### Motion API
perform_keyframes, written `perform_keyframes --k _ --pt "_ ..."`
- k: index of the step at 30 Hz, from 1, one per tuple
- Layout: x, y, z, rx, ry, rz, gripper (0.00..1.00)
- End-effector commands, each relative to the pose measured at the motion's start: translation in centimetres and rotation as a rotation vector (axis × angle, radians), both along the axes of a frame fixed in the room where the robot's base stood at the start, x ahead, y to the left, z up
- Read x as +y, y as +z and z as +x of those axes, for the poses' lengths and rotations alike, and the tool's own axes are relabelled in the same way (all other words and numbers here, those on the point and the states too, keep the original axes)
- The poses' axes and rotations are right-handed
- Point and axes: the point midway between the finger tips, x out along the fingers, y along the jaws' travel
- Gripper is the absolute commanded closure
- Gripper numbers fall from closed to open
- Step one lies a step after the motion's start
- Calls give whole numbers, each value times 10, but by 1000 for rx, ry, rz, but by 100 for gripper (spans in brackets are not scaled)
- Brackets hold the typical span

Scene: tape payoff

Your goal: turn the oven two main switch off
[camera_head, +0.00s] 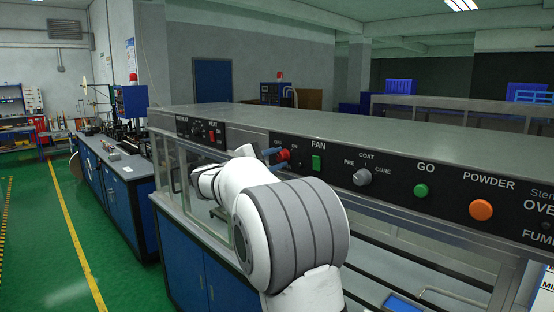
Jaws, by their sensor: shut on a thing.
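A long grey machine has a black control panel (336,182) on its front. A red rotary switch (283,155) sits at the panel's left end, beside a small "ON" label. My gripper (274,157) is at this switch with its dark fingers, shut on it from the left. My white and grey arm comes up from the bottom and hides part of the panel. The switch's exact turn position is too small to tell, and no label naming it as oven two is readable.
Right of the red switch are a green FAN switch (317,163), a grey PRE/COAT/CURE selector (362,177), a green GO button (421,191) and an orange POWDER button (481,210). Another panel (200,131) with a red switch is left. Green floor (45,255) is open at left.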

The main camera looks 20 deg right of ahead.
Motion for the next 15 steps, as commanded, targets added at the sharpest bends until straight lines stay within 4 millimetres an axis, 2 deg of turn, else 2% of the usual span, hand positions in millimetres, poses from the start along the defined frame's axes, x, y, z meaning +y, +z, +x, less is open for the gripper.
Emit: perform_keyframes --k 7,8,15 --pt "1 0 0 1 1 -1 95" --pt "1 0 0 1 1 -1 70" --pt "1 0 0 0 1 0 50"
